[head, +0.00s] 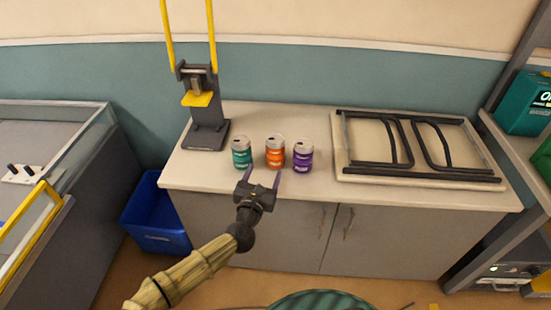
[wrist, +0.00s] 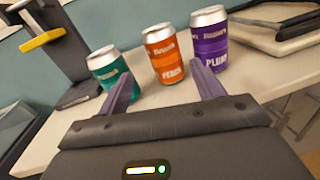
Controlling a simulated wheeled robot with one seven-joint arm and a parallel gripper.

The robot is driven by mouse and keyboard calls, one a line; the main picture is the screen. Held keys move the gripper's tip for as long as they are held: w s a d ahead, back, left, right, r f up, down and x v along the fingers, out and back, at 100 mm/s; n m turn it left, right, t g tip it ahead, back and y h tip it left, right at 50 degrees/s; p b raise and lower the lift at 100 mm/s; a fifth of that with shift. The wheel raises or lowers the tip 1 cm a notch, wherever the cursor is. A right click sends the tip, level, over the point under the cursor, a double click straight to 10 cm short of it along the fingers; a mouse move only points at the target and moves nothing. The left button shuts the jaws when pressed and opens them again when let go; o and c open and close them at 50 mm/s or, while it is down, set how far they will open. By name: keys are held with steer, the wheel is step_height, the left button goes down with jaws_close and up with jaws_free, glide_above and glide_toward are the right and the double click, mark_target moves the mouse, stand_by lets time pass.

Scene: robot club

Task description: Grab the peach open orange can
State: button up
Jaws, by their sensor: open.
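The orange can labelled peach (head: 275,153) stands upright on the counter (head: 240,188), in the middle of a row of three cans. In the wrist view the orange can (wrist: 163,54) shows its open top and its label, beyond my fingers. My gripper (head: 264,175) is open and empty at the counter's front edge, just short of the orange can. In the wrist view the fingers of my gripper (wrist: 163,85) spread either side of the orange can's line. A teal can (head: 242,154) stands to its left and a purple plum can (head: 302,156) to its right.
A dark can crusher-like stand with yellow handles (head: 205,125) is at the counter's left. A framed panel with black bars (head: 420,145) lies at the right. A blue bin (head: 155,217) sits on the floor at left. The neighbouring cans stand close to the orange one.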

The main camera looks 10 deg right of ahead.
mark_target(272, 152)
steer(key=x, duration=0.8)
steer(key=shift+p+x, duration=0.5)
steer(key=shift+x, duration=2.15)
steer(key=shift+d, duration=0.1)
steer(key=c, duration=1)
